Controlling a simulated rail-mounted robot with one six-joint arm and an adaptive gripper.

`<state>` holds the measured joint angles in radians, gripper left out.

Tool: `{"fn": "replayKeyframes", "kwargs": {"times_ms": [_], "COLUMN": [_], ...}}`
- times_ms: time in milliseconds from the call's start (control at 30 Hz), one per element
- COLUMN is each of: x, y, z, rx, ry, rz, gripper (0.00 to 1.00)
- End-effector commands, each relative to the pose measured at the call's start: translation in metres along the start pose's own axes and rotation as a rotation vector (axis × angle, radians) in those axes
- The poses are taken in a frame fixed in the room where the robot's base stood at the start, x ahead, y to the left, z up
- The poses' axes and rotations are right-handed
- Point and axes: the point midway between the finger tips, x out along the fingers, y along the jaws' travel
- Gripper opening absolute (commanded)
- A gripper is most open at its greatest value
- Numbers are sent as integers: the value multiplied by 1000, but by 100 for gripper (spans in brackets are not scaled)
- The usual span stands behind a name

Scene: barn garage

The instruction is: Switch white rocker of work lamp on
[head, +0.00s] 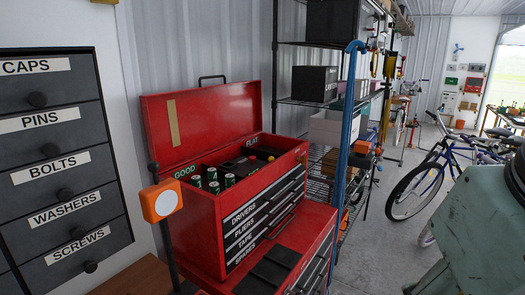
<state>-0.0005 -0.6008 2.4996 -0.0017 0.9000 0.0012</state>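An orange lamp head (162,201) with a round pale face sits on an upright black pole in the head view, left of centre. It stands in front of the left side of a red tool chest. I cannot make out a white rocker on it, and I cannot tell whether the lamp is lit. My gripper is not in view. A green arm link of mine fills the lower right corner, well to the right of the lamp and apart from it.
The red tool chest (210,222) has its lid open, with several green cans inside. A labelled drawer cabinet (60,150) stands at the left. A wire shelf (300,101) is behind the chest. A blue bicycle (415,190) stands at the right. Some concrete floor (375,245) is clear.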

Motion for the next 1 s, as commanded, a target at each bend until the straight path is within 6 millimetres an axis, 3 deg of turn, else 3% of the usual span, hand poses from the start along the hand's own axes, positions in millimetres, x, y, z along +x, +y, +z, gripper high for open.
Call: {"fn": "replayKeyframes", "kwargs": {"times_ms": [300,1000], "x": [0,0], "y": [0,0], "z": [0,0], "rx": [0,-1], "ry": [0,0], "rz": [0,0], "gripper": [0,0]}}
